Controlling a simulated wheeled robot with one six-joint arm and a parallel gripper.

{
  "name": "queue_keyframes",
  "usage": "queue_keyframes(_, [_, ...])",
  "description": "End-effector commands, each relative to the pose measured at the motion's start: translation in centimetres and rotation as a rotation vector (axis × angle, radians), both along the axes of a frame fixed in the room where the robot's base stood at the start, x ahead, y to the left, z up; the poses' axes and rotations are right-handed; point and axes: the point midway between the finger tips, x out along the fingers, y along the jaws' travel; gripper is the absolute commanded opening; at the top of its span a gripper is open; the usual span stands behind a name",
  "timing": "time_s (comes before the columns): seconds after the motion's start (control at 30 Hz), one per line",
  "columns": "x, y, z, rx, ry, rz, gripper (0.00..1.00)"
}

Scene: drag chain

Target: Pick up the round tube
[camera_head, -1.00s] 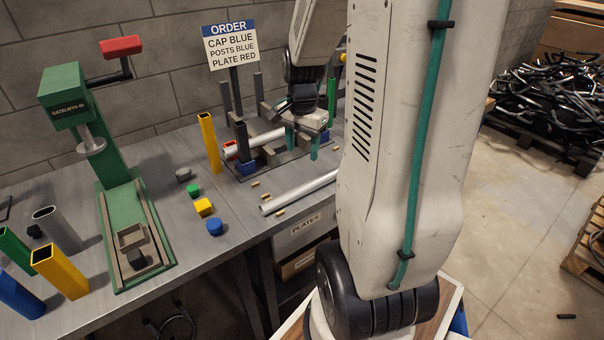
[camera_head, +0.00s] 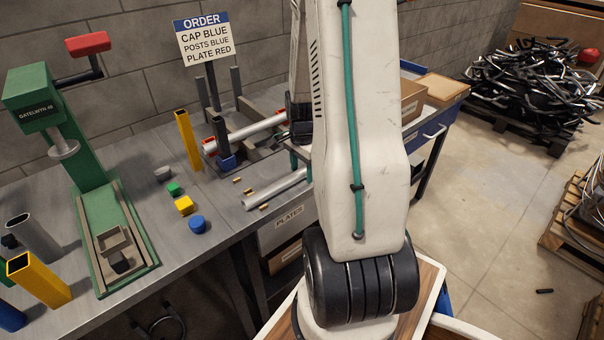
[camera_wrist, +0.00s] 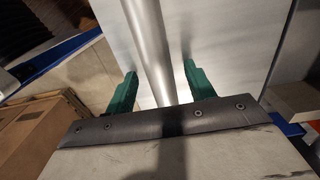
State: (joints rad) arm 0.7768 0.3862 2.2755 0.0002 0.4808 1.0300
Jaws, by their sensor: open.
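The round tube is a long silver-grey tube (camera_head: 274,189) lying on the bench near its front edge. Its right part is hidden behind my arm in the head view. In the wrist view the tube (camera_wrist: 148,40) runs lengthwise between the two green fingers of my gripper (camera_wrist: 160,70). The fingers are apart, one on each side, with a gap to the tube on both sides. In the head view my gripper is mostly hidden behind my arm; I cannot tell its exact height above the bench.
A second silver tube with a red end (camera_head: 248,130) lies in a dark fixture with upright posts. Small brass pins (camera_head: 249,190) lie near the round tube. Coloured caps (camera_head: 184,205) and a green press (camera_head: 85,170) stand left. Cardboard boxes (camera_wrist: 60,125) show beside my gripper.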

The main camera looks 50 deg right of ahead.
Motion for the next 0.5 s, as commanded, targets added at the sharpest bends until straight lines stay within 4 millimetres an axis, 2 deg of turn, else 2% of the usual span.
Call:
queue_keyframes(0.2, [0.01,-0.01,-0.04,-0.001,-0.001,0.000,0.54])
queue_keyframes(0.4, [0.02,-0.01,-0.03,-0.001,-0.001,0.000,0.02])
queue_keyframes(0.5, [0.02,-0.03,-0.01,-0.001,-0.001,0.000,0.02])
